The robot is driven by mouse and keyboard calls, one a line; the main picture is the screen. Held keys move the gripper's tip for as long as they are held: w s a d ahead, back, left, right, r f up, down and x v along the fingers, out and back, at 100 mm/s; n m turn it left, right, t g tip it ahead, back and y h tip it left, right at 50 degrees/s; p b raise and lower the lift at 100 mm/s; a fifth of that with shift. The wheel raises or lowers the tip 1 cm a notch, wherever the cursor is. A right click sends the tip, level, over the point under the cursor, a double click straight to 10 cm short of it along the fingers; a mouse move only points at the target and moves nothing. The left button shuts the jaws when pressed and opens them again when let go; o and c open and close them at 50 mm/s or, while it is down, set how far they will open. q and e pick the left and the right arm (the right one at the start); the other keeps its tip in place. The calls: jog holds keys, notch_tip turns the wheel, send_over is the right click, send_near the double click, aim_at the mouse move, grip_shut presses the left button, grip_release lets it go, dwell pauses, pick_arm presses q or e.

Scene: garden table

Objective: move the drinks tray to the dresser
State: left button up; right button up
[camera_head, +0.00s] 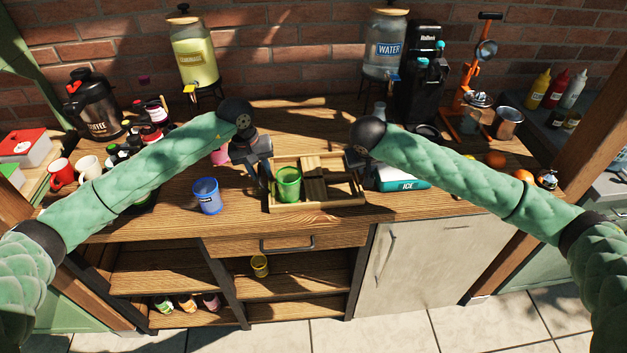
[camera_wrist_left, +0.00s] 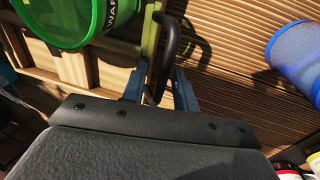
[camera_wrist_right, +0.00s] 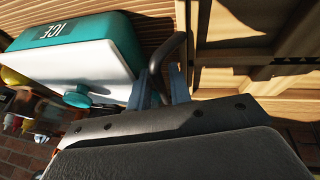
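The wooden drinks tray (camera_head: 322,206) is at the middle of the wooden counter, level, its underside hidden. A green cup (camera_head: 288,184) stands upright in its left part; it also shows in the left wrist view (camera_wrist_left: 72,22). My left gripper (camera_head: 262,170) has its fingers close on both sides of the tray's dark left handle (camera_wrist_left: 166,60). My right gripper (camera_wrist_right: 158,80) has its fingers close on both sides of the dark right handle (camera_wrist_right: 178,48). In the head view, the right gripper is largely hidden behind its arm. Whether the tray touches the counter is unclear.
A blue cup (camera_head: 207,196) stands left of the tray. A teal and white ice box (camera_head: 402,181) stands close to its right. Bottles, mugs (camera_head: 61,172) and a coffee jug (camera_head: 93,105) crowd the left. Two drink dispensers (camera_head: 193,50) stand at the back. Oranges (camera_head: 496,160) lie right.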

pick_arm(q)
jog(key=c, duration=0.5)
pick_arm(e)
grip_shut()
pick_arm(q)
jog(key=shift+w, duration=0.1)
grip_shut()
jog(key=shift+r, duration=0.1)
pick_arm(e)
jog(key=shift+r, duration=0.1)
